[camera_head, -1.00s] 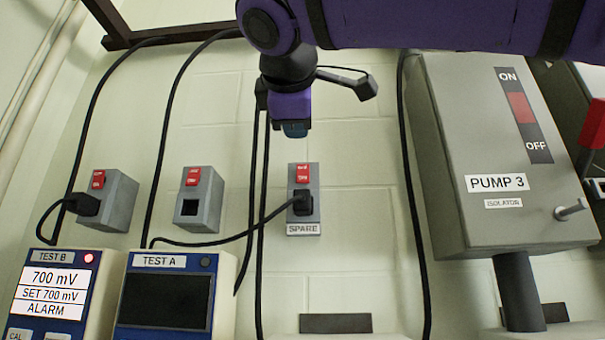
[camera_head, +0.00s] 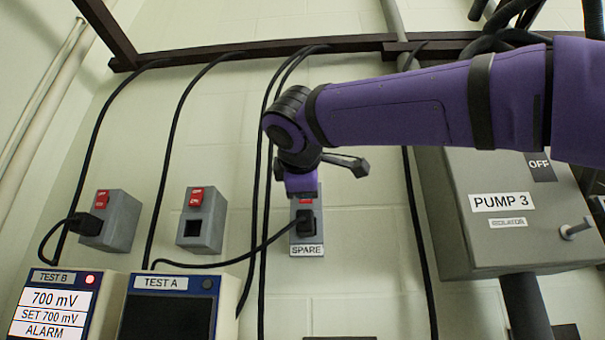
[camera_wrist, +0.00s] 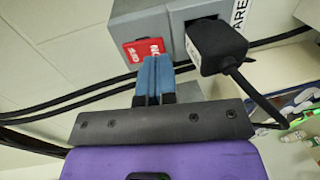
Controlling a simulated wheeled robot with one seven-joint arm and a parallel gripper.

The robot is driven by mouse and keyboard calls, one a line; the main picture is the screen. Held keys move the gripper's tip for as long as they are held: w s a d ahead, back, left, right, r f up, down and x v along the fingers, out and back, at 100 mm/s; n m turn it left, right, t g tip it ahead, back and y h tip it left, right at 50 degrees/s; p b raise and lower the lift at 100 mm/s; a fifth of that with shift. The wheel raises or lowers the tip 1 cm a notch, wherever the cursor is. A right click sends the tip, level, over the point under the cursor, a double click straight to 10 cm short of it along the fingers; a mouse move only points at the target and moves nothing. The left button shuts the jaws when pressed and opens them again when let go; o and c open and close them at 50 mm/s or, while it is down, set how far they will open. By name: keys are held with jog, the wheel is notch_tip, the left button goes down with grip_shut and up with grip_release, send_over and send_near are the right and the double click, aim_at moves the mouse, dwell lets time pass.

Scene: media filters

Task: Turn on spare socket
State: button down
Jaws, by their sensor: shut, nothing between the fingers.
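The spare socket (camera_head: 319,237) is a grey wall box labelled SPARE, with a black plug (camera_head: 305,222) in its lower part. Its red rocker switch (camera_head: 305,201) sits above the plug and is mostly covered by my gripper in the head view. In the wrist view the red switch (camera_wrist: 143,48) shows with white lettering too small to read surely, beside the plug (camera_wrist: 215,45). My gripper (camera_wrist: 155,62) is shut and empty, its blue fingertips right at the switch's edge. I cannot tell whether they touch it.
The plug's cable runs left to the dark TEST A unit (camera_head: 166,318). Two more switched sockets stand left, an empty one (camera_head: 213,232) and one with a plug (camera_head: 122,225). TEST B (camera_head: 48,312) reads 700 mV ALARM. The PUMP 3 isolator box (camera_head: 455,230) stands right.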

jog(key=shift+w+f, duration=0.15)
jog(key=shift+w, duration=0.85)
jog(key=shift+w+d+f, duration=0.1)
jog(key=shift+w, duration=0.15)
jog(key=shift+s, duration=0.1)
jog(key=s+r, duration=0.1)
jog(key=s, duration=0.9)
jog(key=shift+s+a+r, duration=0.25)
jog(key=shift+s+r, duration=0.05)
jog(key=shift+r, duration=0.05)
